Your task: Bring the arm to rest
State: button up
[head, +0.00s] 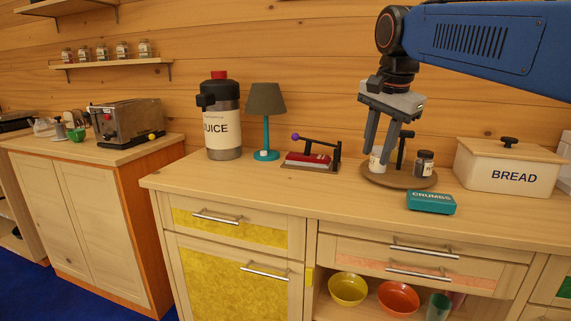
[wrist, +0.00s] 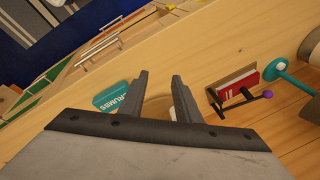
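My arm reaches in from the upper right of the head view, its blue link above the counter. My gripper (head: 378,156) points down over a round brown tray (head: 400,181) on the counter. In the wrist view, my gripper's two fingers (wrist: 159,77) stand apart with a clear gap and hold nothing. A white jar (head: 376,164) on the tray shows just behind or below the fingertips; I cannot tell if they touch it. A dark jar (head: 425,163) with a pale label and a dark T-shaped stand (head: 403,151) are also on the tray.
A bread box (head: 508,167) stands right of the tray. A teal crumbs box (head: 431,202) lies in front. Left are a red-and-black hand press (head: 308,160), a lamp (head: 266,110) and a juice dispenser (head: 222,129). The counter's front left is clear.

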jog(key=s+d+f+n, duration=0.2)
jog(key=s+f+n, duration=0.1)
jog(key=s+f, duration=0.5)
jog(key=s+d+f+n+t, duration=0.1)
jog(key=s+d+f+n, duration=0.2)
jog(key=s+f, duration=0.6)
jog(key=s+d+f+n, duration=0.2)
jog(key=s+f+n, duration=0.2)
jog(key=s+f, duration=0.4)
notch_tip(320, 180, down, 4)
jog(key=shift+s+d+r+n, duration=0.2)
jog(key=shift+d+n, duration=0.15)
jog(key=shift+n, duration=0.05)
